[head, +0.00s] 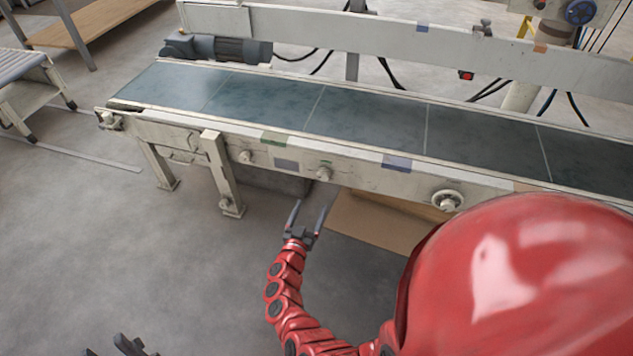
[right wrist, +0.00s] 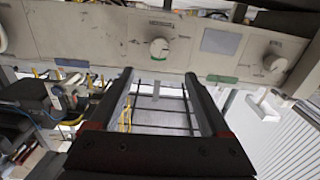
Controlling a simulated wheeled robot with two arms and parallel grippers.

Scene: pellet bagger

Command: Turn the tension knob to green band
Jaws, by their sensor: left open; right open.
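Several knobs sit on the near side rail of the conveyor. My right gripper (head: 309,215) is open and empty, below and apart from the middle knob. My left gripper (head: 130,347) is open and empty at the bottom edge.
The rail (head: 220,150) carries a green patch (head: 277,138), a grey plate (head: 286,163) and a blue patch (head: 397,162). Conveyor legs (head: 222,175) stand at left. A cardboard sheet (head: 375,220) lies below. My red body covers the lower right.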

